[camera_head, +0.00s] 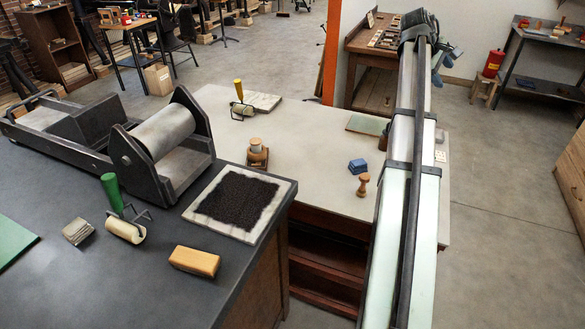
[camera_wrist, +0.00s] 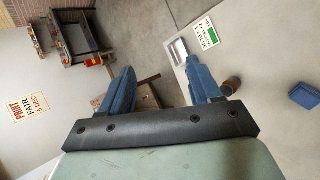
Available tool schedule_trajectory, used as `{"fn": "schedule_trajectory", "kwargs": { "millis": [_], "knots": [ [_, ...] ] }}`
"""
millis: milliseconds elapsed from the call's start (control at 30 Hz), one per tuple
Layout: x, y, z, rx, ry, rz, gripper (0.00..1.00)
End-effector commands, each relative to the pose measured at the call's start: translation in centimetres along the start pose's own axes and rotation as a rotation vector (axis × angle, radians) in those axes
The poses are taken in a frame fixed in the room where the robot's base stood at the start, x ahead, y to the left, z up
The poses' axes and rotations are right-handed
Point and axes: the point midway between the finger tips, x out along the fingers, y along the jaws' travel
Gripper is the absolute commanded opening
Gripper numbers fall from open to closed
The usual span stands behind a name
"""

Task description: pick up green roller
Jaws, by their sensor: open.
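The green roller (camera_head: 112,194) lies on the dark table at the left of the head view. Its green handle points up and back, and its pale roll rests near the middle of the tabletop. My gripper (camera_head: 449,66) is at the far upper right of the head view, well away from the roller. In the wrist view my gripper (camera_wrist: 160,70) has its two blue fingers spread apart with nothing between them. The green roller does not show in the wrist view.
A tan block (camera_head: 194,261), a small grey block (camera_head: 77,231) and a black-inked slab (camera_head: 238,202) lie around the roller. A hand press (camera_head: 165,135) stands behind it. A yellow-handled roller (camera_head: 240,98), a stamp and a blue block (camera_head: 357,166) are on the pale table.

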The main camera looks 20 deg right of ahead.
Motion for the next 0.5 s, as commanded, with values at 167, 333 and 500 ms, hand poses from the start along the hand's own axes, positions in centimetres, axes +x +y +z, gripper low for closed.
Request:
{"fn": "schedule_trajectory", "kwargs": {
  "millis": [167, 333, 500],
  "knots": [
    [-6.3, -4.5, -7.4, 0.021, 0.145, -0.043, 0.63],
    [-12.3, -9.2, -13.3, 0.035, 0.269, -0.104, 0.63],
    [-18.7, -14.4, -18.1, 0.039, 0.384, -0.179, 0.63]
  ]
}}
